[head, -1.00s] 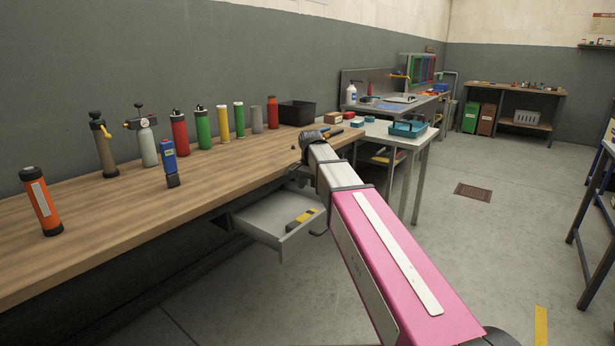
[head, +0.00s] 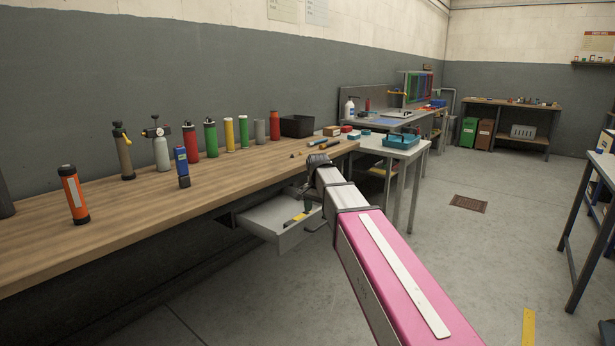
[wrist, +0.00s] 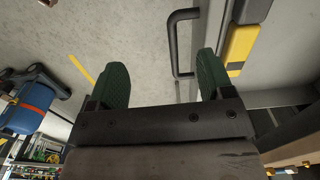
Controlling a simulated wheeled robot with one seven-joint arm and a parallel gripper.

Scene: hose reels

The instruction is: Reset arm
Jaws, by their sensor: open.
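My gripper shows in the wrist view (wrist: 162,82) with its two green fingers spread wide and nothing between them. In the head view the pink and white arm reaches forward along the bench front, and a dark green fingertip (head: 307,206) shows over the drawer. The open grey drawer (head: 268,224) sits under the bench top. Its black bar handle shows in the wrist view (wrist: 174,42), beyond the fingers and between them, apart from them. A yellow and black object (wrist: 240,46) lies in the drawer beside the right finger. The other finger is hidden in the head view.
The wooden bench (head: 130,225) carries several cylinders, an orange canister (head: 73,195), a blue device (head: 182,167) and a black bin (head: 297,126). A white side table (head: 400,146) holds a teal tray (head: 388,140).

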